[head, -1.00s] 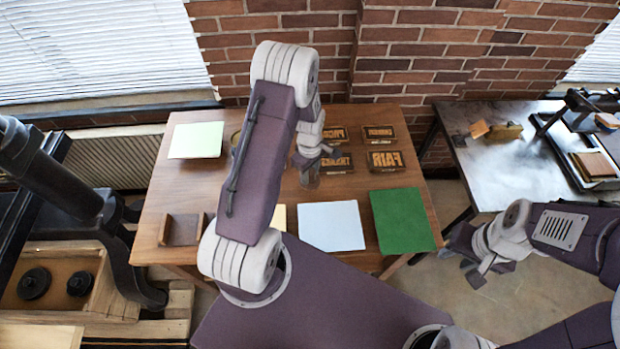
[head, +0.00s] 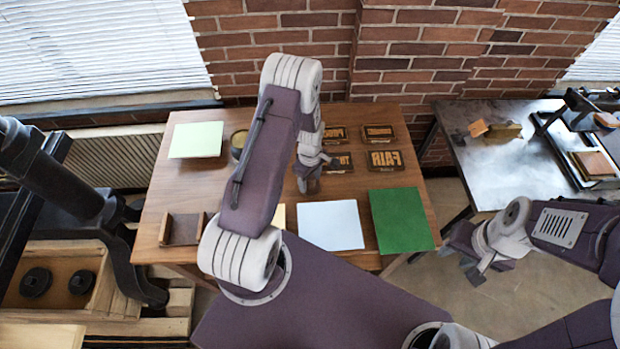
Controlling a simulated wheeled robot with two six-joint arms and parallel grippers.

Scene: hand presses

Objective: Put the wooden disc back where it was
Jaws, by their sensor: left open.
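My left gripper (head: 309,184) is low over the wooden table (head: 160,212), near its middle, open with nothing seen between its fingers. My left arm hides part of the table behind it. A round, dark-sided thing with a brownish top (head: 238,142) stands to the left of my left arm; I cannot tell whether it is a tin or the wooden disc. No other clear wooden disc shows on this table. My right gripper (head: 474,272) hangs beside the table's right edge, over the floor, and its finger opening is unclear.
Several lettered blocks, one reading FAIR (head: 386,160), lie at the back right. A pale green sheet (head: 196,140), a white sheet (head: 331,226), a green sheet (head: 401,219) and a small wooden holder (head: 183,229) lie around. A dark side table (head: 495,165) stands right; a press (head: 75,190) stands left.

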